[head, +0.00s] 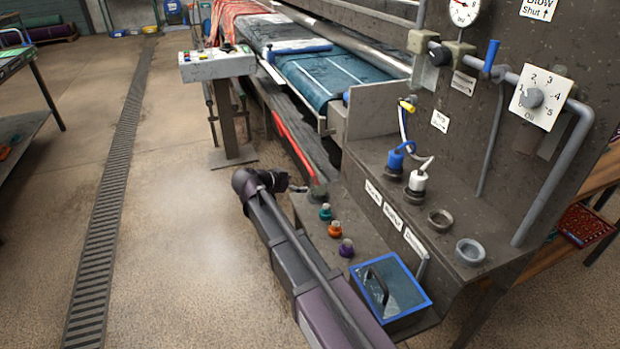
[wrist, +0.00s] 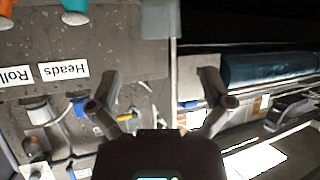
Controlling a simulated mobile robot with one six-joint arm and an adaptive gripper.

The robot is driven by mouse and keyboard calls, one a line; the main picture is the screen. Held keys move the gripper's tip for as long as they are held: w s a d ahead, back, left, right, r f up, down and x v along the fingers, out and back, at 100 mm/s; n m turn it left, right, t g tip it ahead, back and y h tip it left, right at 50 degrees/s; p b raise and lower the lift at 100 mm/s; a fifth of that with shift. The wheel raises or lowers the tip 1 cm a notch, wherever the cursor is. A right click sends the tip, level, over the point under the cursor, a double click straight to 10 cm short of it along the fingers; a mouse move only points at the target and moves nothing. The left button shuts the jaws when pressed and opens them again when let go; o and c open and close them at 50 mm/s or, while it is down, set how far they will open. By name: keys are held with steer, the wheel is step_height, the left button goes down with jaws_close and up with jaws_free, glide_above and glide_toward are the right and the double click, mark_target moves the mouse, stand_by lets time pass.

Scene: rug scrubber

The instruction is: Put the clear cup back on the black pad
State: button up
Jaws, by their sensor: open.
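My gripper (head: 298,188) is at the end of my arm, beside the far left end of the low grey shelf in the head view. In the wrist view my gripper (wrist: 160,74) has its two fingers spread wide, with nothing between them. I cannot make out the clear cup in either view. I cannot pick out the black pad either. A small dark round thing (head: 318,193) is close to my gripper, but I cannot tell what it is.
Teal (head: 325,212), orange (head: 335,229) and purple (head: 346,248) knobs line the low shelf. A blue-rimmed tray (head: 424,304) sits at its near end. White (head: 417,181) and blue (head: 395,160) fittings and grey rings (head: 470,251) stand higher.

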steer(key=p+v, duration=0.1)
steer(key=v, duration=0.2)
stand_by(0.6)
steer(key=shift+s, duration=0.15)
stand_by(1.6)
